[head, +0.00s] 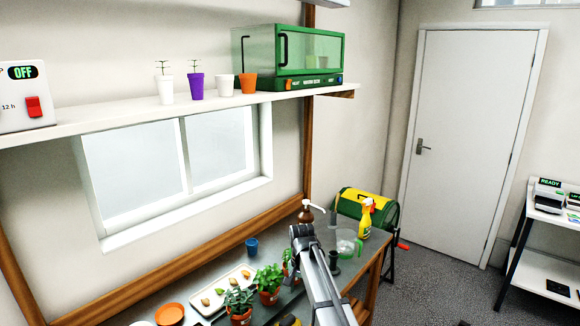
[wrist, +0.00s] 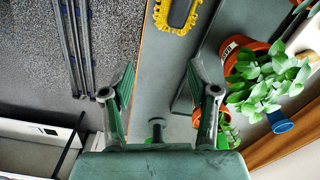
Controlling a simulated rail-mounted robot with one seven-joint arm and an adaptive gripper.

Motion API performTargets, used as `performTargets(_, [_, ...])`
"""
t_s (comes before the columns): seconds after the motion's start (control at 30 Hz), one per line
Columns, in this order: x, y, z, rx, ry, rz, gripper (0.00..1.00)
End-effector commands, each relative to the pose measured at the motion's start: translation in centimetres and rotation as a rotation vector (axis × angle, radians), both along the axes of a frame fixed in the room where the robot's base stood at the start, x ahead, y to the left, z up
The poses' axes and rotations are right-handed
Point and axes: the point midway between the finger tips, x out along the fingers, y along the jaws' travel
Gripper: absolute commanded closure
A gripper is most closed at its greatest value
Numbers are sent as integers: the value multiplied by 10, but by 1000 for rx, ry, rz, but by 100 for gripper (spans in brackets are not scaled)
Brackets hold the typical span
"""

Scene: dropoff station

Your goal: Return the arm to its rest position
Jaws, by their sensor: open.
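My gripper (wrist: 161,76) is open in the wrist view, its two fingers spread wide with nothing between them. It hangs above the grey workbench and its wooden edge, with the floor to the left. In the head view my arm (head: 322,285) reaches up from the bottom over the workbench (head: 350,268); its fingers cannot be made out there. A potted plant (wrist: 262,85) in a terracotta pot stands right of the right finger in the wrist view, apart from it.
Near my arm on the bench stand potted plants (head: 268,283), a tray (head: 222,291), a blue cup (head: 252,246), a brown pump bottle (head: 306,213) and a yellow spray bottle (head: 365,220). A shelf (head: 120,120) runs above. Open floor (head: 440,290) lies right.

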Motion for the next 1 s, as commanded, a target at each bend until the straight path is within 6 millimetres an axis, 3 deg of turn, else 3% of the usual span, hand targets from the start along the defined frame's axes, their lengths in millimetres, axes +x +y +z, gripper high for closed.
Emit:
performTargets(0.03, [-36,-20,-29,-2,6,33,40])
performTargets(0.2, [-115,-68,-101,-1,6,165,40])
performTargets(0.3, [-161,-91,-133,-1,4,240,40])
performTargets(0.6, [-277,-133,-186,-1,1,420,40])
performTargets(0.63, [-288,-136,-188,-1,0,435,40])
performTargets(0.77, [-300,-134,-235,13,64,435,40])
performTargets(1.0, [-361,-134,-313,43,200,432,40])
